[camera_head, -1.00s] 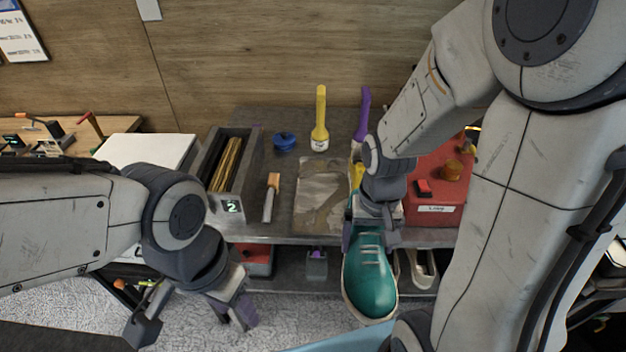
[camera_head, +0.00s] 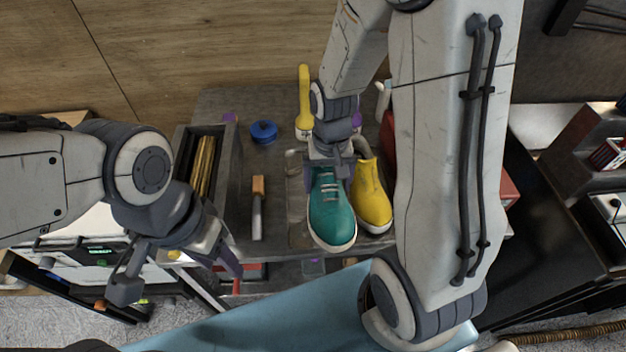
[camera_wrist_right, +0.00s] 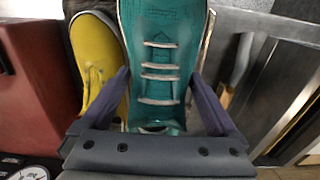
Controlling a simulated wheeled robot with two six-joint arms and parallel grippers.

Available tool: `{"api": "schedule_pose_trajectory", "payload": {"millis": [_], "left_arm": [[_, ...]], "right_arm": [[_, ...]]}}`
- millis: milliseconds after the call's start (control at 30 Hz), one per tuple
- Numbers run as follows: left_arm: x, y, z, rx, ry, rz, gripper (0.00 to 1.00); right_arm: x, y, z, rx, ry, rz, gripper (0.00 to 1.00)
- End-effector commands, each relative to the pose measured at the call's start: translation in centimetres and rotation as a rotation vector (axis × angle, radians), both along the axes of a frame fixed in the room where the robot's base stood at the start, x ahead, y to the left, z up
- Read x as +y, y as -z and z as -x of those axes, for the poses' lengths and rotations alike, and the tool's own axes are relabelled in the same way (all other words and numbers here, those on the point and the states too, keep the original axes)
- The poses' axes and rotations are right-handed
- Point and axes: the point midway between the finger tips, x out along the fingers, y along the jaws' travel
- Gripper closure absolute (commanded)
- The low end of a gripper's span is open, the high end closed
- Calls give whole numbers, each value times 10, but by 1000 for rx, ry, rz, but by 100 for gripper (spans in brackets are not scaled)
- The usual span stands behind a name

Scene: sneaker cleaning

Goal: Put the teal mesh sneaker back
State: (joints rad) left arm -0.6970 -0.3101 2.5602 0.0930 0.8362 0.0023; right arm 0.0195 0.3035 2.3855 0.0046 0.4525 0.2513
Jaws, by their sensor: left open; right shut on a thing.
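The teal mesh sneaker (camera_head: 331,213) has a pale sole edge and light laces. My right gripper (camera_head: 329,172) is shut on its heel end, with the toe pointing toward the front of the bench. In the right wrist view the teal sneaker (camera_wrist_right: 160,60) lies between the two fingers of the right gripper (camera_wrist_right: 160,105). A yellow sneaker (camera_head: 371,196) stands close beside it on the right; it also shows in the right wrist view (camera_wrist_right: 97,50). I cannot tell whether the teal sneaker touches the bench. My left gripper (camera_head: 180,278) is open and empty, in front of the bench at the left.
The grey bench (camera_head: 275,215) bears a dark bin (camera_head: 226,165) of brown strips, a brush (camera_head: 257,208), a blue round pot (camera_head: 264,131) and a yellow brush (camera_head: 304,105). A red box (camera_wrist_right: 25,95) stands near the yellow sneaker. A lower shelf lies under the bench.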

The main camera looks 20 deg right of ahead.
Motion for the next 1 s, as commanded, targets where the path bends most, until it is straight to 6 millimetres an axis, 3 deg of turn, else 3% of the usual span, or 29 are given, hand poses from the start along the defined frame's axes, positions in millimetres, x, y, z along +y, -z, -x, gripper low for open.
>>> {"api": "schedule_pose_trajectory", "payload": {"millis": [200,400,567,800,1000], "left_arm": [[0,-15,0,0,-1,0,50],[0,-20,0,0,0,0,50],[0,-24,0,0,1,0,50],[0,-34,0,0,3,0,50],[0,-34,0,0,3,0,50]], "right_arm": [[4,24,-42,3,2,0,86],[6,37,-64,0,3,0,86],[6,47,-66,3,4,0,86],[6,76,-66,2,5,-1,86],[6,80,-67,-2,5,0,86]]}}
